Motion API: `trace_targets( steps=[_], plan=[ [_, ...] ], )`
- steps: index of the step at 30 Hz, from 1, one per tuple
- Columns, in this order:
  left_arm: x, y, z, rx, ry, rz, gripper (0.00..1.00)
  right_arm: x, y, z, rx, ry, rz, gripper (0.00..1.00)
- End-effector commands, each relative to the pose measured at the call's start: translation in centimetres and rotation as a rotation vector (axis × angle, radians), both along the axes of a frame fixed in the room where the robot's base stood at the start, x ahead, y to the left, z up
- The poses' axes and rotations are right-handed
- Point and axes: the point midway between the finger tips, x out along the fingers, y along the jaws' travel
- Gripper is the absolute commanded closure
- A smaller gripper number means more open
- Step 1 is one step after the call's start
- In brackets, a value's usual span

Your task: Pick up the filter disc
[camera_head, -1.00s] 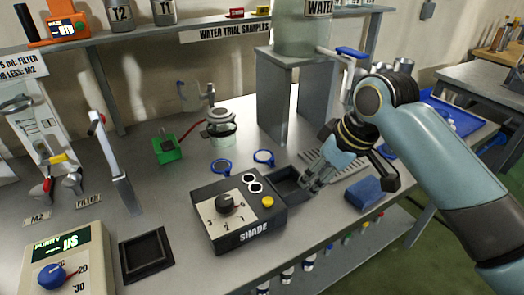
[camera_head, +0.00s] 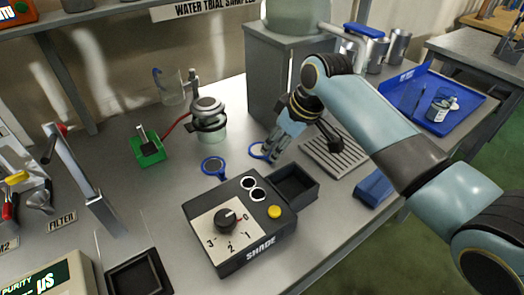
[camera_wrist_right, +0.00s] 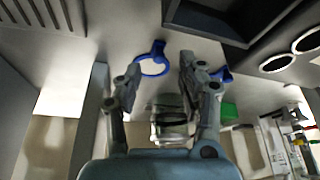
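Two round discs with blue rims and short blue handles lie on the bench in the head view. The right-hand disc (camera_head: 257,150) is partly covered by my right gripper (camera_head: 272,156), whose fingers point down just beside it. The other disc (camera_head: 213,167) lies a little to the left, uncovered. In the right wrist view the fingers (camera_wrist_right: 160,68) are spread with nothing held. One blue-rimmed disc (camera_wrist_right: 153,66) shows between and beyond the fingertips, and the second disc (camera_wrist_right: 224,75) is partly hidden behind a finger. My left gripper is not in view.
The black SHADE box (camera_head: 240,223) with its dial and an open black tray (camera_head: 293,188) stand in front of the discs. A clamped glass jar (camera_head: 210,119) and a green block (camera_head: 148,150) stand behind. A grey stand (camera_head: 275,85) rises close to my right arm.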

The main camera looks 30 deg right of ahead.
Motion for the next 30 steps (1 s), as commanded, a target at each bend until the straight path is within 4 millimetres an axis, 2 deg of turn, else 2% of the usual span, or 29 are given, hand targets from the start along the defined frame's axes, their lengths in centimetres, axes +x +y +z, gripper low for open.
trace_targets(
  steps=[8,16,25,30],
  plan=[
    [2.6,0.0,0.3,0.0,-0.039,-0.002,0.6,1.5,0.6,-3.6,0.002,0.002,-0.001,0.6],
    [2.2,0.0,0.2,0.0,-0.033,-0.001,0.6,1.7,0.7,-3.9,0.001,0.001,-0.001,0.6],
    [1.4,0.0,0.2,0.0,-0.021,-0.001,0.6,1.6,0.7,-3.9,0.0,0.001,-0.001,0.98],
    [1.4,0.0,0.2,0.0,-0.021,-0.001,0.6,1.6,0.7,-3.9,0.0,0.001,-0.001,1.0]
  ],
)
